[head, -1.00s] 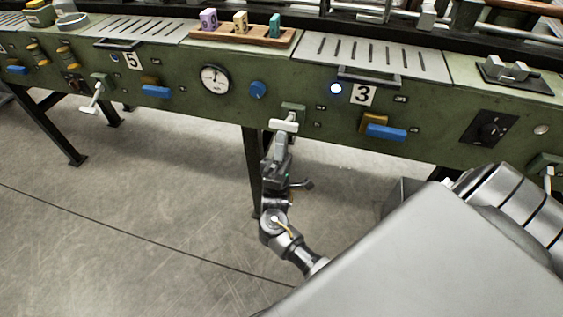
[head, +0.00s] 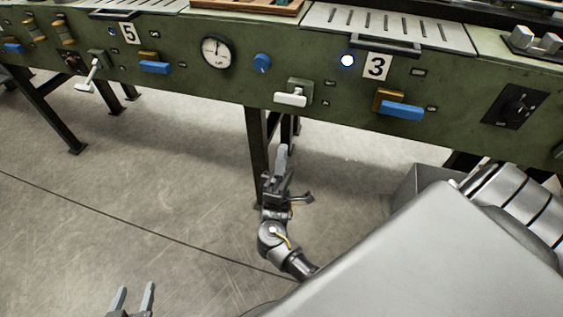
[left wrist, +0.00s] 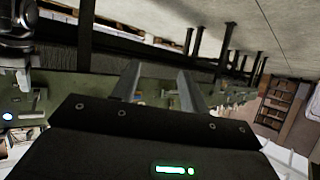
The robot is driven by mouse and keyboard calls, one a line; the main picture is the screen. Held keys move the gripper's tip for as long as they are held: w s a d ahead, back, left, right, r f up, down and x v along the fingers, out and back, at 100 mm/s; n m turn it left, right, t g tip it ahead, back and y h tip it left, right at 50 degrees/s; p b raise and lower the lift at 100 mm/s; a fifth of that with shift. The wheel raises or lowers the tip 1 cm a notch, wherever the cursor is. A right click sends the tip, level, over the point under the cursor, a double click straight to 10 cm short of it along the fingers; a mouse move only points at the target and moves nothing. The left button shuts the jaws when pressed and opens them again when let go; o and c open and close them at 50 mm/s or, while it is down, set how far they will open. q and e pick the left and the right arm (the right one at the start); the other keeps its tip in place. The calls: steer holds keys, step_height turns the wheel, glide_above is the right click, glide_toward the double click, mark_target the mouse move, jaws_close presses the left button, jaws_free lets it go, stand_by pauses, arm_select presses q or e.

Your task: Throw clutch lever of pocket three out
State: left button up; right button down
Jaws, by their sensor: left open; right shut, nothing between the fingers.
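The clutch lever of pocket three (head: 290,99) has a white crossbar handle on a green mount, left of the "3" plate (head: 376,66) on the green machine front. Its handle points out toward me and slightly down. My right gripper (head: 282,150) is shut and empty, pointing up below the lever with a visible gap between them. My left gripper (head: 132,292) is open and empty at the bottom left, over the floor and well away from the lever. Its spread fingers also show in the left wrist view (left wrist: 158,82), with nothing between them.
Right of the lever are a lit round lamp (head: 347,60) and a blue handle (head: 401,111). A blue knob (head: 262,63) and a gauge (head: 217,52) are to the left. Pocket five's lever (head: 87,82) hangs further left. A machine leg (head: 256,140) stands behind my right gripper.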

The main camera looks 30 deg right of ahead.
arm_select(q)
steer(key=shift+w+d+r+t+h, duration=0.3)
steer(key=shift+d+r+t+h, duration=0.2)
steer(key=shift+d+r+t, duration=0.35)
steer(key=shift+a+r, duration=0.1)
steer(key=shift+a, duration=0.05)
